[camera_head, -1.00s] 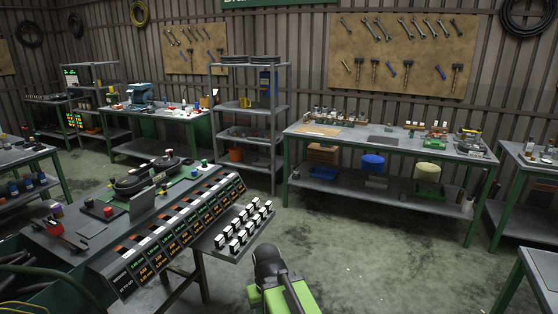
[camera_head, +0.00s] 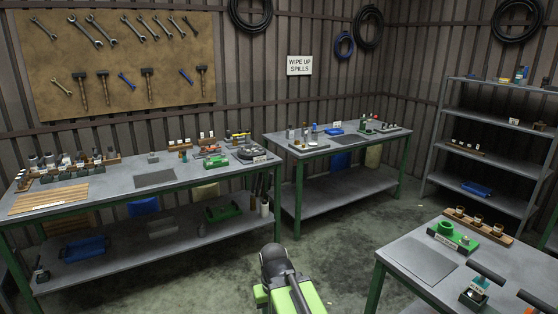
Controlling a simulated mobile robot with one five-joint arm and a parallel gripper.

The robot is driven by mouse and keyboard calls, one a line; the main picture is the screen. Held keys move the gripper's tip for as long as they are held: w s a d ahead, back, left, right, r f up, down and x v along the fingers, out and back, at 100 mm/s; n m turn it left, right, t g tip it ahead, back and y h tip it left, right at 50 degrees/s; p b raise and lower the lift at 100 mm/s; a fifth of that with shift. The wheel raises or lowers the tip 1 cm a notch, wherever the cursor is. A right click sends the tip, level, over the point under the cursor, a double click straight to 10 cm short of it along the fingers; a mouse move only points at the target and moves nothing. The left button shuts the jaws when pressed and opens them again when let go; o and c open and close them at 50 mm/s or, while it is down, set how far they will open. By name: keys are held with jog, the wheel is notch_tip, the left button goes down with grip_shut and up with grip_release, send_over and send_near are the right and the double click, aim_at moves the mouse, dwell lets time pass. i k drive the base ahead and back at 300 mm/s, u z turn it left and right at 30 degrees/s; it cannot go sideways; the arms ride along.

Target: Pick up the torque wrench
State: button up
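I cannot pick out the torque wrench with certainty. Wrenches of several sizes (camera_head: 85,31) hang on the brown pegboard (camera_head: 190,50) at the upper left, too small to tell their type. A T-shaped tool with a black bar (camera_head: 486,274) stands in a small holder on the near right bench, cut close to the frame's corner. My green and black arm shows at the bottom centre, over the floor and apart from every bench. My gripper's fingers do not show.
A long bench (camera_head: 155,180) with small parts stands left. Another bench (camera_head: 340,143) stands at the back, a grey shelf rack (camera_head: 490,163) at the right, and a near bench (camera_head: 400,258) at lower right. The floor (camera_head: 340,250) between them is open.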

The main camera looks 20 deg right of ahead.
aim_at(479, 285)
jog(key=z, duration=0.4)
jog(key=i, duration=0.95)
jog(key=z, duration=0.3)
